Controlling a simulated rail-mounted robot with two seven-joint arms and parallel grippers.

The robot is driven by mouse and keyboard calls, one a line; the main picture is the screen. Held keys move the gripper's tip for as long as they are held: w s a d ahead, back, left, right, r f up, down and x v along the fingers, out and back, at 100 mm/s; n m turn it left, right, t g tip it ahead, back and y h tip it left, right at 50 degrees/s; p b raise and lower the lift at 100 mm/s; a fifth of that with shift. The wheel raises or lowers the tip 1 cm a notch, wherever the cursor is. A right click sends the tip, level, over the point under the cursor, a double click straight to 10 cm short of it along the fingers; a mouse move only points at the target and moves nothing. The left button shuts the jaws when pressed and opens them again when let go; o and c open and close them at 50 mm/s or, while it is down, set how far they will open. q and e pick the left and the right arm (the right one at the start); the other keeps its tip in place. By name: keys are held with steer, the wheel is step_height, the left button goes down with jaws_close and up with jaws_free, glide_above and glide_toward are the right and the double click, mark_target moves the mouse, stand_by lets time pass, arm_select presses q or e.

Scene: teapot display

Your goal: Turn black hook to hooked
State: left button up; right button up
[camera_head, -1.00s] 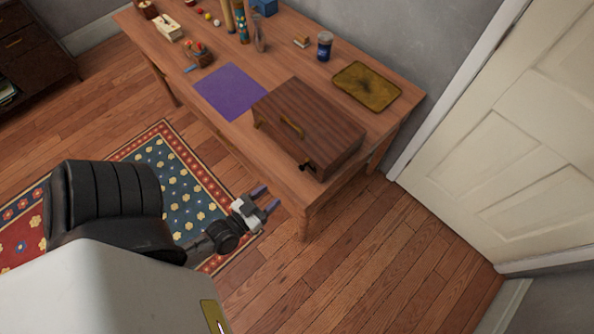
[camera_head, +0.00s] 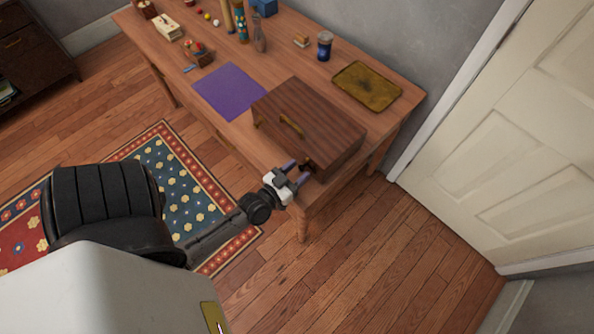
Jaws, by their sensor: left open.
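The black hook (camera_head: 308,164) is a small dark piece on the near front side of the brown wooden case (camera_head: 315,125), at its lower right end. The case lies on the table and has a brass handle (camera_head: 291,124). My left gripper (camera_head: 299,171) is open, its two purple-grey fingertips at the table's front edge, close to the hook. One finger is on the left of the hook and the other just below it. I cannot tell whether they touch it, and the hook's exact angle is too small to read. My right gripper is not in view.
The wooden table (camera_head: 207,121) also holds a purple mat (camera_head: 230,91), a yellow-brown tray (camera_head: 366,86), a dark blue jar (camera_head: 325,46) and several small items at the far left. A white door (camera_head: 500,140) stands to the right.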

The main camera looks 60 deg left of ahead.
arm_select(q)
jaws_close()
steer(key=shift+r+n+p, duration=0.1)
steer(key=shift+n+p, duration=0.2)
steer(key=shift+p, duration=0.1)
steer(key=shift+r+n+p, duration=0.1)
steer(key=shift+n+p, duration=0.9)
steer(key=shift+n, duration=0.1)
steer(key=n+p, duration=0.1)
steer(key=n, duration=0.1)
steer(key=shift+n+p, duration=0.3)
steer(key=shift+n, duration=0.1)
steer(key=n+p, duration=0.1)
steer(key=n, duration=0.2)
steer(key=n+p, duration=0.1)
steer(key=n, duration=0.2)
steer(key=shift+n, duration=0.6)
